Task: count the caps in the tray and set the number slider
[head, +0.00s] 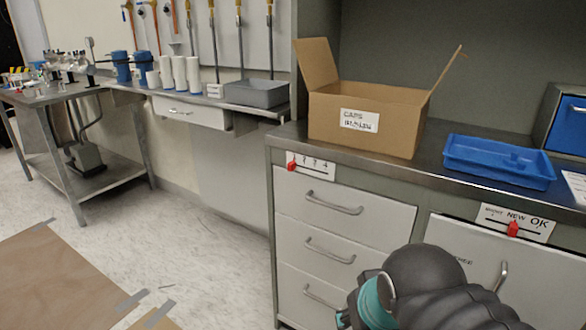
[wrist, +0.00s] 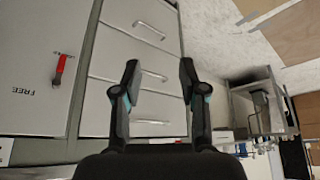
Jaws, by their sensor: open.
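The blue tray (head: 498,168) lies on the counter at the right; I see no caps in it, though its near inner side is partly hidden. The number slider (head: 311,165) is a white plate marked 1 to 4 on the front edge above the drawers, its red knob (head: 291,166) at the left end near 1. A cardboard box (head: 372,118) labelled CAPS stands open on the counter; its inside is hidden. My gripper (wrist: 159,78) is open and empty in the wrist view, in front of the drawers; the head view shows only my arm.
A second slider (head: 515,224) reading NEW and OK has a red knob near its middle. The drawers (head: 342,215) have protruding handles. A grey bin (head: 257,93) and cylinders stand on the left bench. Cardboard (head: 60,275) lies on the floor; the floor between is clear.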

